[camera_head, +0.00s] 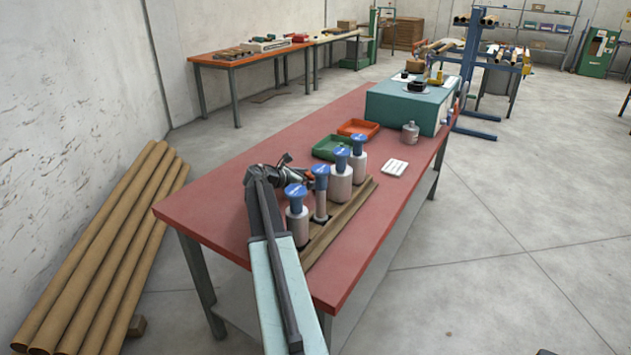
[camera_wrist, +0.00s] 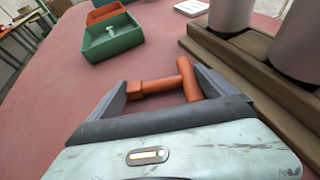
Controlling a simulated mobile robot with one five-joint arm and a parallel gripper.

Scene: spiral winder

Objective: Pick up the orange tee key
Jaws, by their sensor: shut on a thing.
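The orange tee key (camera_wrist: 187,80) lies crosswise between the two dark fingers of my gripper (camera_wrist: 163,85) in the wrist view. It has a round crossbar, a shaft and a squared end. My gripper is shut on it, with a finger at each end. In the head view my gripper (camera_head: 299,177) is over the red bench (camera_head: 240,205), left of the blue-topped cylinders, and my arm partly hides it. I cannot tell how far the key is above the bench top.
A brown rack (camera_head: 340,222) of several grey cylinders with blue tops (camera_head: 341,152) stands close to the right of my gripper. Beyond are a green tray (camera_head: 328,150), an orange tray (camera_head: 358,127), a white card (camera_head: 395,167) and a grey bottle (camera_head: 410,131). Bench on the left is clear.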

